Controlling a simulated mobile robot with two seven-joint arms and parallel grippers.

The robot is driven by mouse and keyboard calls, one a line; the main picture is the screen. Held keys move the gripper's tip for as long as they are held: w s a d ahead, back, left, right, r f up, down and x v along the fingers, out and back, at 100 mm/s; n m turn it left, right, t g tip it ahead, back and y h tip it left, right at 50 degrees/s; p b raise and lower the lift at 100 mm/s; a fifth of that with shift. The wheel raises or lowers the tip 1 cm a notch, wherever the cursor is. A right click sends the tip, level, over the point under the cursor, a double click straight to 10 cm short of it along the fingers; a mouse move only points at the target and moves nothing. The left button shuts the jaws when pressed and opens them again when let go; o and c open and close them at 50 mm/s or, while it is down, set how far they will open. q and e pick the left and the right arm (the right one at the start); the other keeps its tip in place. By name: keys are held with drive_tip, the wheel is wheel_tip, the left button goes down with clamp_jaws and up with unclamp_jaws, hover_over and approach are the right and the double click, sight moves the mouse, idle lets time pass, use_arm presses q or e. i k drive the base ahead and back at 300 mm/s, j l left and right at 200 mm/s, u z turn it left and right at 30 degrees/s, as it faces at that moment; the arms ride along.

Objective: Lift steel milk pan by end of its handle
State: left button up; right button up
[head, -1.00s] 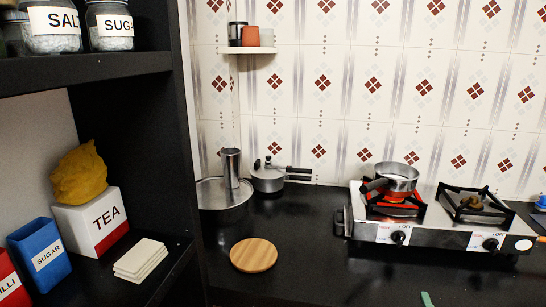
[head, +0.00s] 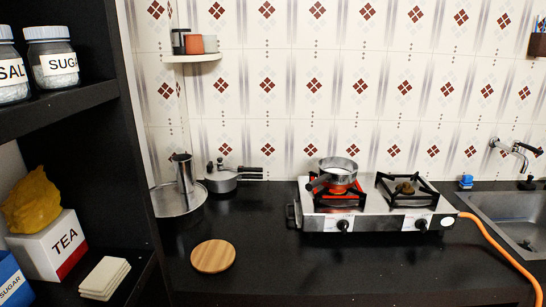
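The steel milk pan (head: 338,177) sits on the left burner of the two-burner stove (head: 372,221) in the head view. It is a small open steel pan with a dark handle (head: 319,183) that points left and toward the front. The burner under it glows red, and the pan looks level. Some pale content shows inside, too small to tell what. Neither of my grippers is in view, and nothing touches the pan's handle.
A round wooden board (head: 213,256) lies on the black counter (head: 260,285). A pressure cooker (head: 222,179) and a steel plate with a tall vessel (head: 183,173) stand at the back left. An orange hose (head: 497,244) runs right of the stove, beside a sink (head: 520,213).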

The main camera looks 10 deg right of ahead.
sight(337, 182)
drive_tip(key=l+u, duration=0.2)
drive_tip(key=u, duration=0.65)
drive_tip(key=l+u, duration=0.3)
drive_tip(key=k+l+u, duration=0.15)
drive_tip(key=l+u, duration=0.2)
drive_tip(key=l, duration=0.15)
drive_tip(key=k+l, duration=0.1)
drive_tip(key=l, duration=0.25)
drive_tip(key=k+l+u, duration=0.1)
drive_tip(key=l, duration=0.25)
drive_tip(key=k+l, duration=0.15)
drive_tip(key=l, duration=0.15)
drive_tip(key=k+l+u, duration=0.1)
drive_tip(key=l, duration=0.25)
